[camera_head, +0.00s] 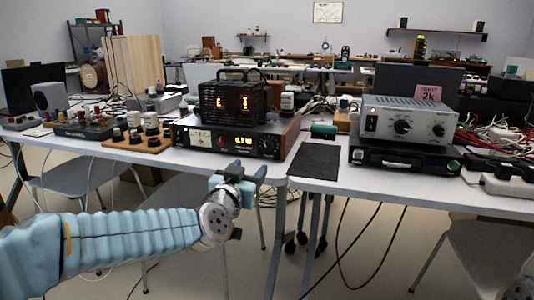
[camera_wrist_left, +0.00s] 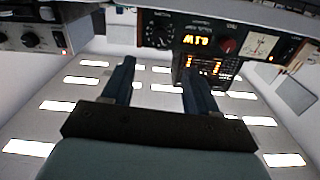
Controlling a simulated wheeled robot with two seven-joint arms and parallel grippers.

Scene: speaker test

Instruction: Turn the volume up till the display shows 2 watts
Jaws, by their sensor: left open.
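The amplifier (camera_head: 210,151) stands at the front edge of the left table, with a lit yellow display (camera_head: 243,140) that seems to read 0.1 W. Right of the display is a black dial knob (camera_head: 268,145); left of it are a red knob (camera_head: 223,140) and a white meter (camera_head: 201,138). My left gripper (camera_head: 243,170) is open and empty, in front of and below the panel, touching nothing visible. In the left wrist view the panel is upside down: display (camera_wrist_left: 197,40), dial knob (camera_wrist_left: 159,29) and red knob (camera_wrist_left: 228,45) lie beyond the open fingers (camera_wrist_left: 159,64). My right gripper is out of view.
A black caged unit with glowing digits (camera_head: 233,102) sits on the amplifier. Several small knobs stand on a wooden board (camera_head: 145,142) to the left.

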